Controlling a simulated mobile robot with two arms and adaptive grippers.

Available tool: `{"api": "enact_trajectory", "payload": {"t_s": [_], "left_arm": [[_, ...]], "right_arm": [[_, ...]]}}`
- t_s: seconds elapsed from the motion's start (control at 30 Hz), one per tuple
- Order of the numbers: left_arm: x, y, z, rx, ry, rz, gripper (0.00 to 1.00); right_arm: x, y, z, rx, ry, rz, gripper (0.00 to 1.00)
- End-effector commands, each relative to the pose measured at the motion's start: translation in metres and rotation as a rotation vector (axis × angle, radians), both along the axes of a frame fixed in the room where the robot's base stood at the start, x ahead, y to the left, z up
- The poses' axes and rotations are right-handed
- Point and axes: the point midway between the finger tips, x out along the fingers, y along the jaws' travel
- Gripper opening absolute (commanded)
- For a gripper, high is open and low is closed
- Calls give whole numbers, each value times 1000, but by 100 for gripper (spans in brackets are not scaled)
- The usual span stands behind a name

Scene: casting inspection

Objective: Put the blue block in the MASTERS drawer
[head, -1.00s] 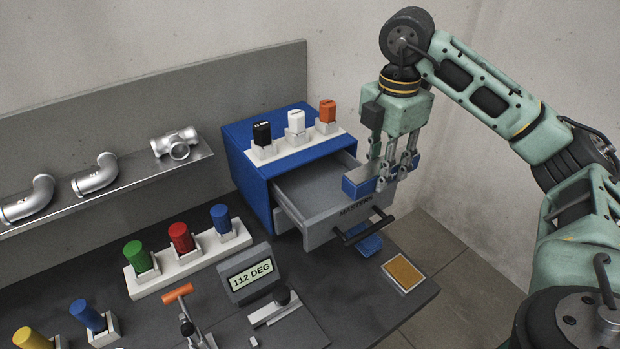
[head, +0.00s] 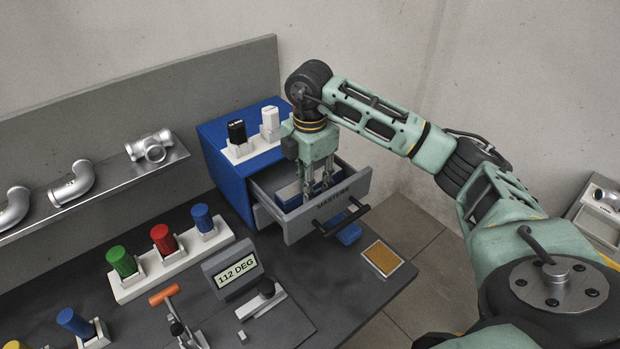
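The MASTERS drawer (head: 297,232) is pulled open from the blue cabinet (head: 228,172). Its grey front carries the label and a black bar handle. The blue block (head: 289,195) is inside the drawer's opening, below the level of the cabinet top. My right gripper (head: 316,190) reaches down into the drawer from above, its fingers shut on the block's right end. The drawer front hides the lower fingertips, and I cannot tell whether the block touches the drawer floor. My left gripper is out of view.
Black and white blocks stand in a holder on the cabinet top, close to my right gripper. A blue pad (head: 348,233) lies below the drawer handle, beside an orange-topped plate (head: 382,259). A gauge display (head: 233,270) and a rack of coloured cylinders (head: 172,263) stand at left.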

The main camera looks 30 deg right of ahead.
Motion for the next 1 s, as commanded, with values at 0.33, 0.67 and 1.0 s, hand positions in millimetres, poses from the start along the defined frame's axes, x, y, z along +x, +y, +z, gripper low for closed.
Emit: {"api": "enact_trajectory", "payload": {"t_s": [0.33,0.67,1.0], "left_arm": [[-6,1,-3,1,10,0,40],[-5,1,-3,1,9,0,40],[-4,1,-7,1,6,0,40]], "right_arm": [[0,0,-3,0,-1,0,34],[0,0,-3,0,-1,0,50],[2,0,15,0,-6,0,50]]}}
